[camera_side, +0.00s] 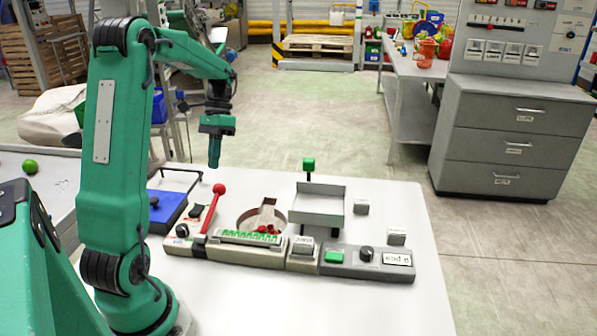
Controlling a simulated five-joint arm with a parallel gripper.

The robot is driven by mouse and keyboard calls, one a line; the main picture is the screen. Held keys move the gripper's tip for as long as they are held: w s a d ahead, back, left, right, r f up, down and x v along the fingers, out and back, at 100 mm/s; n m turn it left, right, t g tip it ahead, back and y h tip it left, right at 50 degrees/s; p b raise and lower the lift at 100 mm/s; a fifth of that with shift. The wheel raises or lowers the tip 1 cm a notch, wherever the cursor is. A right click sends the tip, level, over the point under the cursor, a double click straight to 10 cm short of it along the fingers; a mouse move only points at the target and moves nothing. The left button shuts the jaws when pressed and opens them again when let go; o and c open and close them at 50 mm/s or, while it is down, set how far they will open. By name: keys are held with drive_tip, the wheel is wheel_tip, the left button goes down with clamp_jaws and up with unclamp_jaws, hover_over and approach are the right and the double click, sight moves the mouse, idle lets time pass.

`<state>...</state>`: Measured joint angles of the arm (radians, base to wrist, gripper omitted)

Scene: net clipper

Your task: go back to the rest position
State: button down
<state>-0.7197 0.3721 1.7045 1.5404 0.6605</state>
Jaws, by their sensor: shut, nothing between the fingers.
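My gripper (214,152) is green and points straight down. It hangs in the air above the white table (330,300), over the back left part of the net clipper (225,250). Its fingers are together with nothing between them. The clipper has a red-knobbed lever (215,202) standing up at its left and a round opening with small red items (267,229) in it. My gripper is apart from all of these.
A blue box with a handle (166,208) stands left of the clipper. A grey tray with a green knob (318,205) stands right of it. The table's front right is clear.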

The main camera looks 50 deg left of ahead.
drive_tip(key=s+d+r+t+y, duration=0.1)
drive_tip(key=d+r+t, duration=0.1)
drive_tip(key=d, duration=0.6)
drive_tip(key=s+d+r+t+y, duration=0.1)
drive_tip(key=d+t, duration=0.3)
drive_tip(key=d, duration=0.4)
drive_tip(key=s+d+r+t+y, duration=0.1)
drive_tip(key=s+d+r+t, duration=0.2)
drive_tip(key=d, duration=0.5)
drive_tip(key=shift+s+d+r+m+t+y, duration=0.2)
drive_tip(key=shift+r+m+t+y, duration=0.1)
drive_tip(key=shift+r, duration=0.25)
